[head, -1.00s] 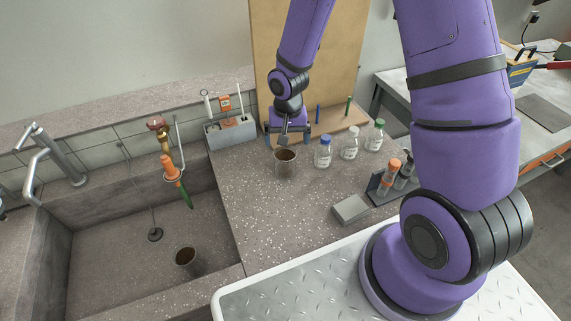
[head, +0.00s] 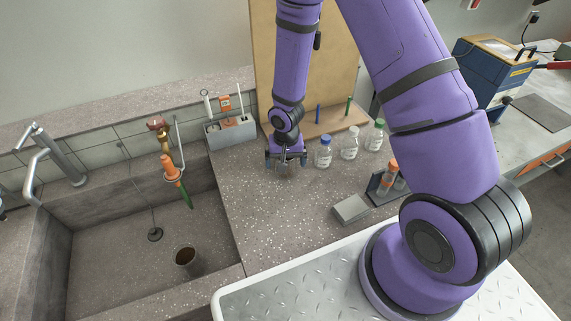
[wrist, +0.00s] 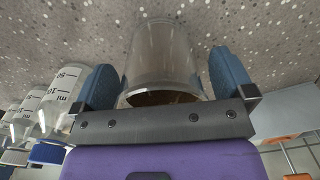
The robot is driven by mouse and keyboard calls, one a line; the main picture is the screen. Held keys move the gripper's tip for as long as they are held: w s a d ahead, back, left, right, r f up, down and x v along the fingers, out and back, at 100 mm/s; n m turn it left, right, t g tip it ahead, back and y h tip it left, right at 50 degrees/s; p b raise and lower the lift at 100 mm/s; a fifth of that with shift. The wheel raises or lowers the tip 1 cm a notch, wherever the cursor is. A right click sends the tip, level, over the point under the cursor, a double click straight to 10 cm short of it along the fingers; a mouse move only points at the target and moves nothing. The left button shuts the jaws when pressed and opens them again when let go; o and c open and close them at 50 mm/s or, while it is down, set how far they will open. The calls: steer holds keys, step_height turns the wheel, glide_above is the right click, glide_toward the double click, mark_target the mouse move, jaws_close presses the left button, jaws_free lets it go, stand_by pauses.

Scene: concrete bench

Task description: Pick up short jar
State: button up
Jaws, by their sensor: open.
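In the wrist view a clear short jar (wrist: 162,52) with a brownish inside stands between the two blue fingers of my gripper (wrist: 164,78). The fingers are apart, one on each side of the jar, with a visible gap at both sides. In the head view my gripper (head: 286,158) is low over the bench and hides most or all of this jar. A similar dark-mouthed cup (head: 187,258) stands in the sink.
Bottles with blue (head: 324,150), white (head: 349,145) and green (head: 375,136) caps stand right of my gripper. A grey holder (head: 232,132) with tools is behind left. A grey block (head: 351,209) lies nearer. The sink (head: 110,255) opens to the left.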

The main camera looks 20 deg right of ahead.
steer(key=shift+f, duration=0.1)
steer(key=c, duration=1)
steer(key=shift+c, duration=0.2)
